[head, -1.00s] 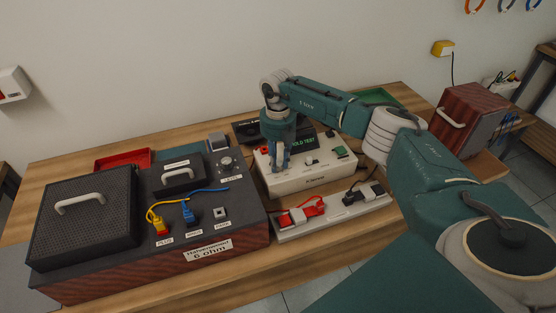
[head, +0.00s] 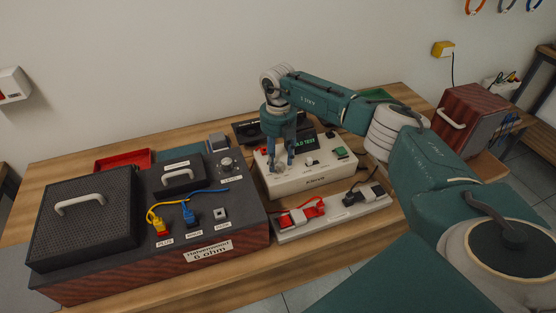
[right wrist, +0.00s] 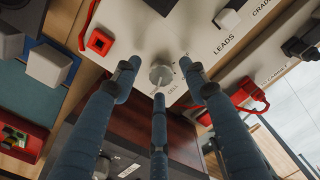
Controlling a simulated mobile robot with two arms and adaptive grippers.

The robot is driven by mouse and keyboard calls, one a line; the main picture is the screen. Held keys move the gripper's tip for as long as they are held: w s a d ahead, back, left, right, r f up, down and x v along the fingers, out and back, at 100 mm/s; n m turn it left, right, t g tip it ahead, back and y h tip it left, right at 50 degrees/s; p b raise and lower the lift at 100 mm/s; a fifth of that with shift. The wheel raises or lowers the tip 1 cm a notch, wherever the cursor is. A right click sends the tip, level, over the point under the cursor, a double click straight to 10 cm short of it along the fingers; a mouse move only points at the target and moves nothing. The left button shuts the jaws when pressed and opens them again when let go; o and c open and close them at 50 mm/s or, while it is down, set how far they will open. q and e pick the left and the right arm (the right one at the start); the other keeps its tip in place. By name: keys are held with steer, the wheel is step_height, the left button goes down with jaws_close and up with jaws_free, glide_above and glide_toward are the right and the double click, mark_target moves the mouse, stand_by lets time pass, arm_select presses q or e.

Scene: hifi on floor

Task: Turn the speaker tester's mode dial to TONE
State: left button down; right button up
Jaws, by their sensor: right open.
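The speaker tester (head: 315,182) is a white box with a lit green-text screen (head: 306,142), standing at the middle of the table. Its round silver mode dial (right wrist: 161,73) shows in the right wrist view, with small labels partly hidden around it; I cannot tell its exact setting. My right gripper (head: 281,163) points down over the left part of the tester's top. Its blue fingers are spread around the dial, with a gap visible between fingers and dial in the right wrist view (right wrist: 160,75). My left gripper is not in view.
A large dark speaker cabinet box (head: 100,280) with yellow and blue plugs stands left of the tester. A white strip (head: 290,232) with red and black clips lies in front. A red tray (head: 122,159) is behind left, and a red-brown cabinet (head: 468,120) is at right.

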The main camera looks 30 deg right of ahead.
mark_target(278, 163)
step_height(278, 163, up, 11)
steer(key=shift+f, duration=0.15)
stand_by(0.5)
